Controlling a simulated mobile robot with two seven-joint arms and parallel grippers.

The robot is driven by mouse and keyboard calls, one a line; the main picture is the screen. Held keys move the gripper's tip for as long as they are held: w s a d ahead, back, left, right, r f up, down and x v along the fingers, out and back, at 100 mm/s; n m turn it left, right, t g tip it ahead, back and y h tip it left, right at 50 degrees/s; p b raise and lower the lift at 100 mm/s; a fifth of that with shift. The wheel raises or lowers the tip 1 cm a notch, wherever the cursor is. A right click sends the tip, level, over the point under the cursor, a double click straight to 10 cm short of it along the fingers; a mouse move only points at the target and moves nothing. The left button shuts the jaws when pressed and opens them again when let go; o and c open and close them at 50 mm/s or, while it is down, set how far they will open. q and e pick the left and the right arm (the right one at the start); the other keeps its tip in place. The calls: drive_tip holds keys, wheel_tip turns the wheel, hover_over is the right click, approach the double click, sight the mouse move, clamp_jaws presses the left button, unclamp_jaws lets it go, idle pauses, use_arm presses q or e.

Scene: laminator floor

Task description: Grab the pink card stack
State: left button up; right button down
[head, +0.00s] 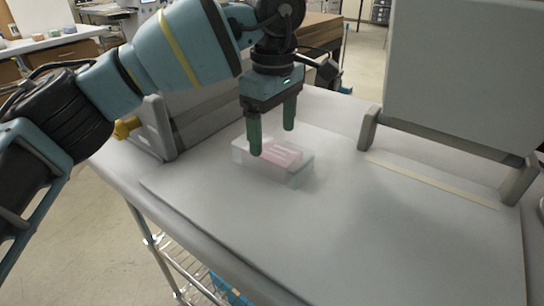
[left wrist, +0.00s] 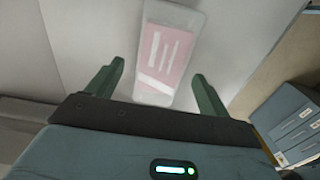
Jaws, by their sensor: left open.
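The pink card stack (head: 282,156) lies in a clear, see-through case on the grey table board, left of the middle in the head view. It also shows in the left wrist view (left wrist: 172,58), top centre, pink with white stripes. My left gripper (head: 271,140) points down just above and behind the stack, its two green fingers apart with nothing held between them. In the left wrist view the open fingers (left wrist: 158,80) stand on either side of the near end of the case. Whether they touch it I cannot tell. My right gripper does not show.
A grey upright panel on feet (head: 455,75) stands at the right, with a pale strip (head: 430,182) on the board before it. A lower grey panel (head: 205,115) stands behind my left arm. The front of the board (head: 350,240) is clear.

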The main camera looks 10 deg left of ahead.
sight(272, 149)
use_arm(q)
drive_tip(key=shift+s+a+f+p, duration=0.1)
drive_tip(key=shift+f+p, duration=0.05)
drive_tip(key=shift+f, duration=1.15)
drive_tip(key=shift+a+f+p, duration=0.1)
drive_tip(key=shift+f+p, duration=0.05)
drive_tip(key=shift+f, duration=1.1)
drive_tip(key=shift+d, duration=0.1)
drive_tip(key=c, duration=1.3)
drive_tip(key=shift+o, duration=0.2)
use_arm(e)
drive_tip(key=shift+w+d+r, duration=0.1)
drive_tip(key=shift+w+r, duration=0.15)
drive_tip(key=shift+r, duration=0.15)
use_arm(q)
drive_tip(key=shift+r, duration=0.15)
